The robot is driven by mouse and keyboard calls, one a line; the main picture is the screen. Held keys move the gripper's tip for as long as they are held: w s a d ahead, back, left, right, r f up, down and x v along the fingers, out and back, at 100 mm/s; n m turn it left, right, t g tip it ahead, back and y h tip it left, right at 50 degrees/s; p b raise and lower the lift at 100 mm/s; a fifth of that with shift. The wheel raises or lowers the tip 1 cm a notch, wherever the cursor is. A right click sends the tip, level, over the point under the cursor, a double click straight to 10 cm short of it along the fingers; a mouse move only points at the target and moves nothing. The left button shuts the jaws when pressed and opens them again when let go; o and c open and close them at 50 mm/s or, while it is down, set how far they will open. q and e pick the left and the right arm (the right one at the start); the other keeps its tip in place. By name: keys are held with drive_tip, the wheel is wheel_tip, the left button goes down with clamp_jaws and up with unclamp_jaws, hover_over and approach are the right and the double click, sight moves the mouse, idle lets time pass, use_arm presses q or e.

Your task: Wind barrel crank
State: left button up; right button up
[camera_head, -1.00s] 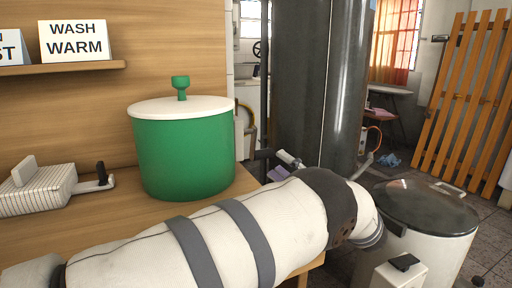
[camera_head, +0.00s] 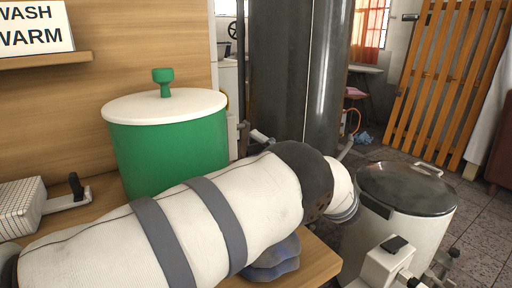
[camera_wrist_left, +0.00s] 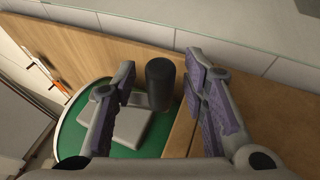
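A green barrel (camera_head: 170,160) with a white lid and green knob stands on the wooden bench. In the left wrist view, its green surface (camera_wrist_left: 70,133) shows beyond my left gripper (camera_wrist_left: 158,72). A grey crank (camera_wrist_left: 125,122) with a black cylindrical handle (camera_wrist_left: 160,88) shows there. My left gripper is open, one purple-padded finger on each side of the handle, with gaps visible. In the head view my left arm crosses in front of the barrel.
A pale box with a dark lever (camera_head: 22,207) sits left on the bench. A white tub with a dark lid (camera_head: 405,188) stands on the floor at right. Dark tanks (camera_head: 290,75) rise behind. A bluish object (camera_head: 272,262) lies under my arm.

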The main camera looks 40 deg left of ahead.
use_arm(q)
clamp_jaws()
use_arm(e)
drive_tip(key=shift+r, duration=0.1)
use_arm(q)
drive_tip(key=shift+s+d+r+h+p, duration=0.1)
drive_tip(key=shift+d+r+h+p, duration=0.15)
drive_tip(key=shift+p, duration=0.35)
drive_tip(key=shift+s+d+m+t+h+p, duration=0.25)
drive_tip(key=shift+d+m+h+p, duration=0.55)
drive_tip(key=shift+h+p, duration=0.8)
drive_tip(key=shift+s+d+m+t+h+p, duration=0.25)
drive_tip(key=shift+d+m+h+p, duration=0.5)
drive_tip(key=shift+h+p, duration=0.85)
use_arm(e)
drive_tip(key=w+r+t, duration=0.1)
drive_tip(key=w+r, duration=0.2)
drive_tip(key=r, duration=0.3)
drive_tip(key=shift+w+r+p, duration=0.3)
drive_tip(key=shift+w+r, duration=0.1)
use_arm(q)
drive_tip(key=shift+d+y, duration=0.15)
drive_tip(key=shift+y, duration=0.2)
